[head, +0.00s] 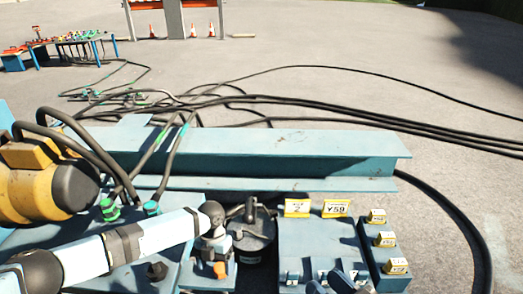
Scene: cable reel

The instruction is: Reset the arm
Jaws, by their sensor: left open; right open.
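My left arm (150,236), pale with black bands, reaches in from the lower left over the blue machine. Its dark wrist joint ends near the middle, and my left gripper (217,262) points down from it, open, with nothing visible between its fingers. It is beside a dark round part (252,232) of the machine; I cannot tell whether they touch. My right gripper (338,284) shows only as dark finger shapes at the bottom edge, in front of the blue control box (318,245). It is open and mostly cut off by the frame.
A long blue beam (270,145) crosses behind the grippers. A yellow-and-black motor (50,185) is at left, with hoses and green fittings (110,209). Yellow labels (336,208) stand at right. Black cables (330,104) trail over open pavement; a blue table (75,42) and cones stand far off.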

